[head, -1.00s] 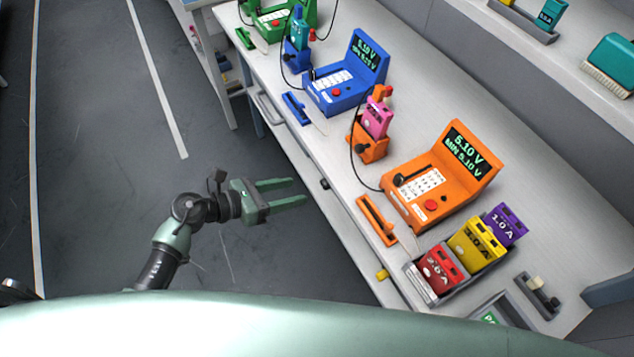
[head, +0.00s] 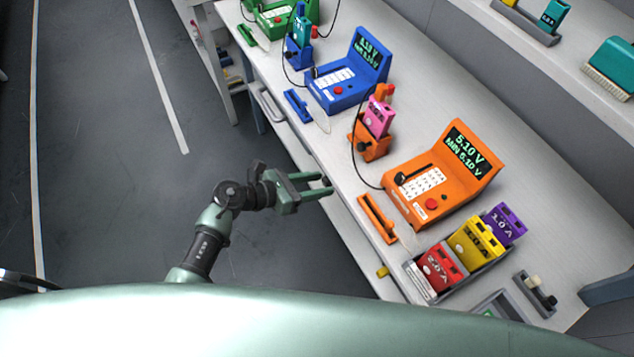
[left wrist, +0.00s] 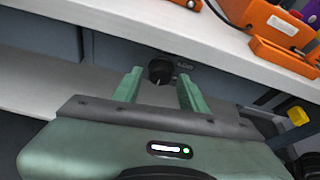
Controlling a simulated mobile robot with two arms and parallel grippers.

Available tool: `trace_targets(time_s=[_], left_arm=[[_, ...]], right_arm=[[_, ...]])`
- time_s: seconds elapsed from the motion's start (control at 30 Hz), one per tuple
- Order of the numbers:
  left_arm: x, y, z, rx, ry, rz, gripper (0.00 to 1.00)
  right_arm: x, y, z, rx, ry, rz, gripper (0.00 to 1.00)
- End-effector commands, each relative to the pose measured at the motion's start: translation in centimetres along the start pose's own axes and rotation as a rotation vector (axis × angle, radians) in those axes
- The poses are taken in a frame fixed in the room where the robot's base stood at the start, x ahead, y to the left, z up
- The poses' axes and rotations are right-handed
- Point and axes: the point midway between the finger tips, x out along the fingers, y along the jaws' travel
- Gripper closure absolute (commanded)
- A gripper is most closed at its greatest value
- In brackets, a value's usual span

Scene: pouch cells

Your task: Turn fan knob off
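The likely fan knob (left wrist: 159,70) is a round black knob under the bench's front edge, in the left wrist view. A small dark label plate (left wrist: 184,67) sits to its right, with text too small to read surely. My left gripper (head: 326,183) is open and empty at the bench front in the head view. In the left wrist view its two green fingers (left wrist: 159,82) lie on either side of the knob. I cannot tell whether the tips reach around it or stop short. The knob is hidden by the fingers in the head view. My right gripper is not in view.
The white bench (head: 340,150) carries an orange tester (head: 440,180), a blue tester (head: 348,82) and a tray of coloured cells (head: 445,290). A yellow part (head: 382,271) juts from the bench front, right of the gripper. The floor at left is clear.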

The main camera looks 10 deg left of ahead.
Motion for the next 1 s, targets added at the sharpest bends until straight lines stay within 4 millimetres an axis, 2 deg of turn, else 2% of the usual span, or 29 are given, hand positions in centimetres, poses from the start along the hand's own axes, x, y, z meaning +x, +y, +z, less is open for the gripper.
trace_targets(time_s=[0.03,0.1,0.13,0.57,1.0], left_arm=[[0.0,0.0,0.0,0.000,0.000,0.000,0.75],[0.0,0.0,0.0,0.000,0.000,0.000,0.94],[0.0,0.0,0.0,0.000,0.000,0.000,1.00],[0.0,0.1,-0.1,-0.076,0.001,-0.034,1.00],[0.1,0.4,-0.3,-0.370,0.002,-0.155,1.00]], right_arm=[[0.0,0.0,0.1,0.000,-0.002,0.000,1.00],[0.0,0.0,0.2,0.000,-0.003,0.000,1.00],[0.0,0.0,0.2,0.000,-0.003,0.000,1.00],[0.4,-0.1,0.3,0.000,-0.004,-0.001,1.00],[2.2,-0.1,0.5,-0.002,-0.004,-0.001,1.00]])
